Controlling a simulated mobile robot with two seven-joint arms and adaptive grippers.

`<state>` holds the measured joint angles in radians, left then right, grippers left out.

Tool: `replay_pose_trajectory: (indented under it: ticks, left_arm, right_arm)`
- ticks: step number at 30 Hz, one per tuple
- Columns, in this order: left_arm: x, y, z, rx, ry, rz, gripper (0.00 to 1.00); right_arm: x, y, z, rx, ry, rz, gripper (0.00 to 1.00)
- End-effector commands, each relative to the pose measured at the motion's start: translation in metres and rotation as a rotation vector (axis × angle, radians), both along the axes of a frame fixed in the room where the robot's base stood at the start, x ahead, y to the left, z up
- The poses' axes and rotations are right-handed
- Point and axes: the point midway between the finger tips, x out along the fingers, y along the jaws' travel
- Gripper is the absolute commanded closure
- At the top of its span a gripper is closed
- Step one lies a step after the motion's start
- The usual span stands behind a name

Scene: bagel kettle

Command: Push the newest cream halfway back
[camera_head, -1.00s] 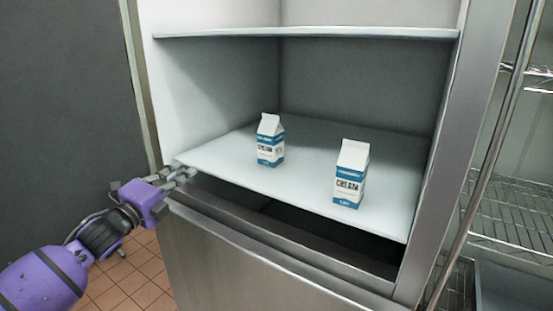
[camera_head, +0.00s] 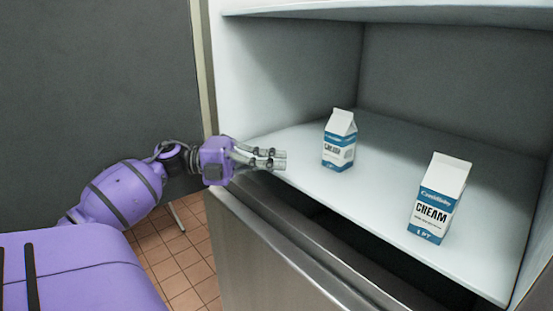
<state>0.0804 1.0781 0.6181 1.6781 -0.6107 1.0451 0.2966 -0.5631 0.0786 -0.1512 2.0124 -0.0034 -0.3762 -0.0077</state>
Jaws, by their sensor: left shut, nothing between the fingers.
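Two white and blue cream cartons stand upright on the lower fridge shelf (camera_head: 385,205). One carton (camera_head: 340,142) is further back and to the left. The other carton (camera_head: 438,198) is nearer the shelf's front edge, to the right, with its CREAM label facing me. The frames do not show which is newest. My left gripper (camera_head: 284,159) is shut and empty at the left front of the shelf, left of the back carton and apart from it. My right gripper is not in view.
An upper shelf (camera_head: 400,14) runs above the cartons. The fridge side wall (camera_head: 290,85) is close behind my left gripper. A dark gap lies below the shelf's front edge. The shelf between and behind the cartons is clear.

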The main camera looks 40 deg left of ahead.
Motion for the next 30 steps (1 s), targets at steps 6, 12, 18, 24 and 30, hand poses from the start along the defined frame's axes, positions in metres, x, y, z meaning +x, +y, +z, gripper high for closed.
replay_pose_trajectory:
  ticks: [6, 12, 18, 24, 30]
  left_arm:
    - [0.032, -0.039, 0.005, 0.000, -0.008, -0.004, 1.00]
    - [0.062, -0.053, 0.004, -0.001, -0.007, 0.001, 1.00]
    - [0.079, -0.054, 0.002, 0.000, -0.004, 0.000, 1.00]
    - [0.084, -0.054, 0.001, 0.001, -0.003, 0.000, 1.00]
    - [0.084, -0.054, 0.001, 0.001, -0.003, 0.000, 1.00]
  right_arm:
    - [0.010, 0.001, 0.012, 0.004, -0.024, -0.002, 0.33]
    - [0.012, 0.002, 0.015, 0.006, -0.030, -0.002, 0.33]
    - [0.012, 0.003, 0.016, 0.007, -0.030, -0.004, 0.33]
    - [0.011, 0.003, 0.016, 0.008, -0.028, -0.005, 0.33]
    - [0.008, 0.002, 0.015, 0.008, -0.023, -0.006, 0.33]
